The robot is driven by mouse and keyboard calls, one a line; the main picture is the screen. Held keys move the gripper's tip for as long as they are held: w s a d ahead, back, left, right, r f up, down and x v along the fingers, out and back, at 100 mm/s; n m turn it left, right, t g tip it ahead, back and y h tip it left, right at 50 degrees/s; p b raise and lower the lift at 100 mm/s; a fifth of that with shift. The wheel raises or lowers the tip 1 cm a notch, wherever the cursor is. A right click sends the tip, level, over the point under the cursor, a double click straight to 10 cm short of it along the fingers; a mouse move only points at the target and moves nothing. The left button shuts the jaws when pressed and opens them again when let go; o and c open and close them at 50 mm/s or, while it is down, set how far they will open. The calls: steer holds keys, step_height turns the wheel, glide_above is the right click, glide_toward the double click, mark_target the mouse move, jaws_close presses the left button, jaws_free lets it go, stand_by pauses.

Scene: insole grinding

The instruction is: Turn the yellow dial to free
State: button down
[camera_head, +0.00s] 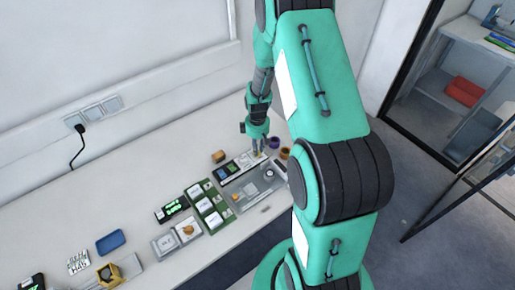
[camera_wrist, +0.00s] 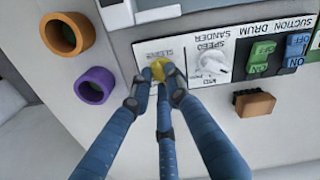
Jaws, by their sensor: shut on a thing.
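The yellow dial (camera_wrist: 163,69) sits on a white label panel (camera_wrist: 142,51), under upside-down lettering that seems to read "SLEEVE". My gripper (camera_wrist: 160,76) has its blue fingers closed around the dial. The fingertips cover much of the dial, so its pointer and setting are hidden. In the head view my gripper (camera_head: 258,150) reaches down to the panel at the far end of the long table, and the dial is too small there to read.
Beside the dial are a white speed knob (camera_wrist: 211,65), a green switch (camera_wrist: 261,54) and a blue switch (camera_wrist: 297,46). An orange ring (camera_wrist: 65,34), a purple ring (camera_wrist: 95,85) and a brown block (camera_wrist: 254,104) lie close by. The white table (camera_head: 70,215) holds several other items.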

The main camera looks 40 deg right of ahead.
steer(key=shift+n, duration=1.2)
steer(key=c, duration=1.7)
jaws_free()
steer(key=shift+o, duration=0.2)
steer(key=shift+r, duration=0.15)
step_height(320, 180, up, 12)
